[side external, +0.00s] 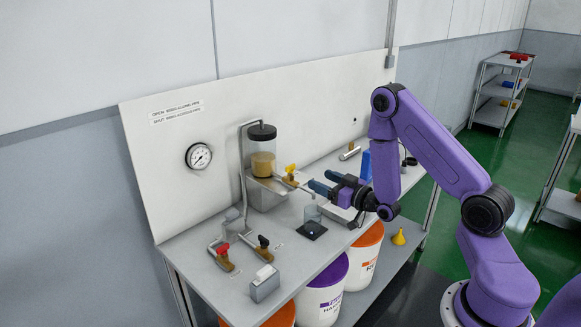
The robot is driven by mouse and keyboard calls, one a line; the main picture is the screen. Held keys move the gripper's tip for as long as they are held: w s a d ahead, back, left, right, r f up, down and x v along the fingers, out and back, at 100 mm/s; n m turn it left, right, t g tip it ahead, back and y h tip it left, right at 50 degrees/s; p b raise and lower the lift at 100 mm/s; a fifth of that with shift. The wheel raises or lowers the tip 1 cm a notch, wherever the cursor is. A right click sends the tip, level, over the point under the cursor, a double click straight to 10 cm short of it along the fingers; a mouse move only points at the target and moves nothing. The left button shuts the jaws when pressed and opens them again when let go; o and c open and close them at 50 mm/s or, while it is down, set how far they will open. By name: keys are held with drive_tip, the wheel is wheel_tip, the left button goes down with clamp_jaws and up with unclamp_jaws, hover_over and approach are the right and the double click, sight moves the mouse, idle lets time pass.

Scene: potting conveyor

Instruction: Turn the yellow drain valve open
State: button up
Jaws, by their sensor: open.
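The yellow drain valve (291,169) sits on the outlet pipe at the right of a clear tank (262,160) that holds tan liquid under a black lid. Its yellow handle stands above a brass-coloured body. My gripper (315,188) is open and empty, just right of the valve, with its fingers pointing left towards it. I see a small gap between the fingers and the valve, but the depth between them is hard to tell. A clear beaker (312,213) stands on a dark pad below the outlet pipe and the gripper.
A red-handled valve (223,254) and a black-handled valve (263,246) are at the bench's front left, near a grey box (265,284). A gauge (199,156) is on the back panel. A blue object (365,165) stands behind my gripper. Buckets (327,290) stand below the bench.

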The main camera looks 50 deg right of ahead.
sight(292, 166)
drive_tip(key=w, duration=1.3)
drive_tip(key=shift+w, duration=0.25)
drive_tip(key=c, duration=1)
